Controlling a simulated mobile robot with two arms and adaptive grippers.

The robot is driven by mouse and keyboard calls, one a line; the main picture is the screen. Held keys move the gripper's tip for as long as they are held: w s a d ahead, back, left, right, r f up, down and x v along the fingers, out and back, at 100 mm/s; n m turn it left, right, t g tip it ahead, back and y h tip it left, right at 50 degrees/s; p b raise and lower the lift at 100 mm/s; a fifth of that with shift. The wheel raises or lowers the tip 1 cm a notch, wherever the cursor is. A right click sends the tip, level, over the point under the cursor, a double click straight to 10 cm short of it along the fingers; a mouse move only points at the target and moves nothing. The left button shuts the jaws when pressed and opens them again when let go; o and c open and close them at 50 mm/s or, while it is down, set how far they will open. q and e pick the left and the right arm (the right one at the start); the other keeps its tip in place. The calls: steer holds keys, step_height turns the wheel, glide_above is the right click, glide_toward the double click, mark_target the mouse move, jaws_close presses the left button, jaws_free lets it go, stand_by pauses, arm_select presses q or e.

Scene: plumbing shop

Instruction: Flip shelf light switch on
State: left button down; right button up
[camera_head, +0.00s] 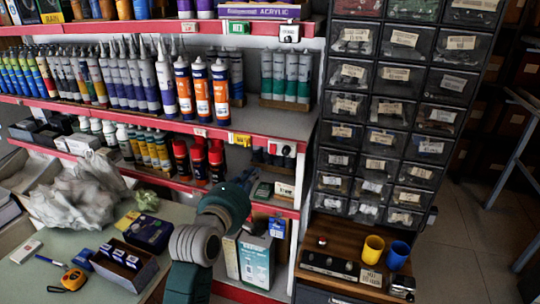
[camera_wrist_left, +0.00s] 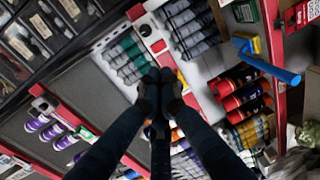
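A small white switch box with red and dark parts (camera_head: 282,149) is on the red front edge of the middle shelf, near its right end. It also shows in the left wrist view (camera_wrist_left: 152,38), just beyond my fingertips. A similar white box (camera_head: 289,33) is on the shelf edge above and shows in the left wrist view (camera_wrist_left: 45,103). Whether either switch is on or off I cannot tell. My left gripper (camera_head: 250,173) is below the middle shelf edge; in the left wrist view its fingertips (camera_wrist_left: 157,82) are together and empty, apart from the box. My right gripper is out of view.
Cartridges (camera_head: 200,90) and spray cans (camera_head: 207,160) crowd the shelves. A drawer cabinet (camera_head: 385,110) stands close on the right, with yellow (camera_head: 372,249) and blue (camera_head: 398,255) cups below it. A table (camera_head: 50,245) with boxes and a plastic bag is at the lower left.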

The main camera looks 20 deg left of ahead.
arm_select(q)
steer(key=p, duration=0.3)
glide_toward(272, 150)
steer(key=w, duration=0.5)
steer(key=shift+w+d+f, duration=0.15)
steer(key=shift+f, duration=0.05)
steer(key=shift+w+f, duration=0.2)
steer(key=shift+w, duration=0.65)
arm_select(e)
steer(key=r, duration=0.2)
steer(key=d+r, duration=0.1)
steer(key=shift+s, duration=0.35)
